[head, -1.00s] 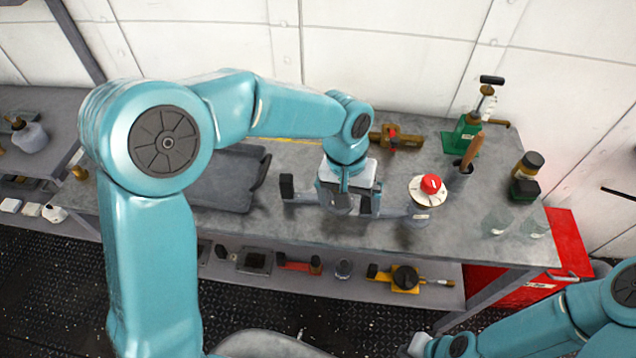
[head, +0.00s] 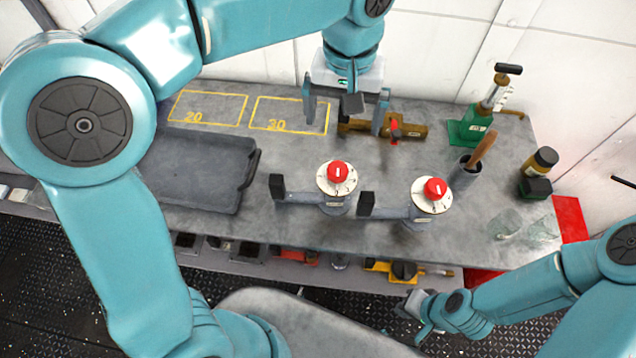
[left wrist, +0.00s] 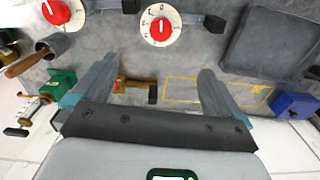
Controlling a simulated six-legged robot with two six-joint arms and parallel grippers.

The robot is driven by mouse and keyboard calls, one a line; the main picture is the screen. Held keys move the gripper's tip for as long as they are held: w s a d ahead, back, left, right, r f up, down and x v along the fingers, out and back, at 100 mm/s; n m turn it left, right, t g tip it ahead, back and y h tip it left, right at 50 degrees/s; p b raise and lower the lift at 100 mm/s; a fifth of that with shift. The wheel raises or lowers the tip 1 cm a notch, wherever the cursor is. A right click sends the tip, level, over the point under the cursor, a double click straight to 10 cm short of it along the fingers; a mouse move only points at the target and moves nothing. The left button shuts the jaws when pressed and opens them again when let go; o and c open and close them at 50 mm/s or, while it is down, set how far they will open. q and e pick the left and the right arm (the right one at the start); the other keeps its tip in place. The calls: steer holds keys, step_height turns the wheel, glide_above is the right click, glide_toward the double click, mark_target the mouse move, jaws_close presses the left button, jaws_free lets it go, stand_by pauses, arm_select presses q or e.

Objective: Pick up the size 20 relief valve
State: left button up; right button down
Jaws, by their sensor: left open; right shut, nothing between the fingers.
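Two grey relief valves with white dials and red knobs stand on the bench: a left one (head: 336,202) and a right one (head: 420,215). Each has a side pipe with a black end pointing left. I cannot read a size on either. Both dials show at the top of the left wrist view, the left valve's (left wrist: 160,26) nearer its middle and the right valve's (left wrist: 63,12) at the corner. My left gripper (head: 346,110) is open and empty, behind the left valve and apart from it. My right gripper (head: 418,312) is shut and empty, low in front of the bench.
Yellow outlines marked 20 (head: 207,108) and 30 (head: 290,115) lie empty at the back. A dark tray (head: 195,180) is left of the valves. A brass valve (head: 408,131) lies by my left gripper. A green pump (head: 470,130) and cup (head: 465,175) stand right.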

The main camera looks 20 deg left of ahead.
mark_target(338, 168)
arm_select(q)
steer(key=f, duration=0.9)
steer(key=shift+s+d+f, duration=0.15)
steer(key=shift+s+f, duration=0.1)
steer(key=shift+f, duration=0.15)
steer(key=shift+d+f, duration=0.15)
steer(key=shift+f, duration=0.05)
steer(key=f, duration=0.1)
steer(key=f+p, duration=0.1)
steer(key=f, duration=0.2)
steer(key=shift+s+a+f, duration=0.25)
steer(key=shift+s+f, duration=0.05)
steer(key=shift+d+f, duration=0.2)
steer(key=shift+f, duration=0.05)
steer(key=shift+s+a+r, duration=0.1)
steer(key=c, duration=1.7)
steer(key=shift+o, duration=0.2)
